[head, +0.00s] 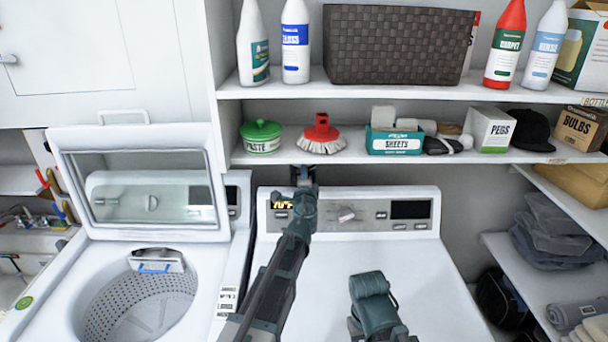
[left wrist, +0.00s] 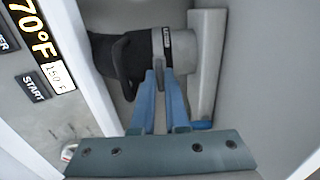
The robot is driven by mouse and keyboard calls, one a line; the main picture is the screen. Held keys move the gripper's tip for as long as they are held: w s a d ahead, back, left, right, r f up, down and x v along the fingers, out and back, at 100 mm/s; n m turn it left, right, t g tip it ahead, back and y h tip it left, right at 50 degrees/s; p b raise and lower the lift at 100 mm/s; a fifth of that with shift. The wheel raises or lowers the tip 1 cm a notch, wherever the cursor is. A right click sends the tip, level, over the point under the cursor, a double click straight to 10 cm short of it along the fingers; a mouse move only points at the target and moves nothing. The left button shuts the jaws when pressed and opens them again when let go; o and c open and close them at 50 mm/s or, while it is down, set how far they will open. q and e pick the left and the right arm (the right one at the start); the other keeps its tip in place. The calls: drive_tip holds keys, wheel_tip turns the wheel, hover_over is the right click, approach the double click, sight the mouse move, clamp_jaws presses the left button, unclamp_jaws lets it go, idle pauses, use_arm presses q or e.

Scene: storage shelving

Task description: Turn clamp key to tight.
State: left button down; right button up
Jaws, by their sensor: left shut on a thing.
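In the left wrist view, the blue fingers of my left gripper (left wrist: 161,80) are shut on a small grey clamp key (left wrist: 158,66) at the clamp. A dark clamp band (left wrist: 166,40) with small white lettering circles the joint between a black hose (left wrist: 108,55) and a pale grey pipe (left wrist: 185,50). The lettering is too small to read, so I cannot tell the key's setting. In the head view, my left gripper (head: 305,178) reaches behind the dryer's control panel (head: 345,213); the clamp is hidden there. My right gripper is not in view; only part of that arm shows.
The dryer (head: 400,285) stands beside an open-lidded washer (head: 60,290). A low shelf (head: 350,155) above my left gripper holds a green tub (head: 262,137), a red brush (head: 321,135) and boxes. In the wrist view, the panel edge is close on the left, a wall on the right.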

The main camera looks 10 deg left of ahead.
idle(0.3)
use_arm(q)
drive_tip(key=c, duration=0.9)
unclamp_jaws()
drive_tip(key=shift+c, duration=0.2)
drive_tip(key=shift+s, duration=0.15)
drive_tip(key=s+d, duration=0.2)
drive_tip(key=s, duration=1.1)
drive_tip(key=shift+s+d, duration=0.15)
drive_tip(key=shift+d, duration=0.25)
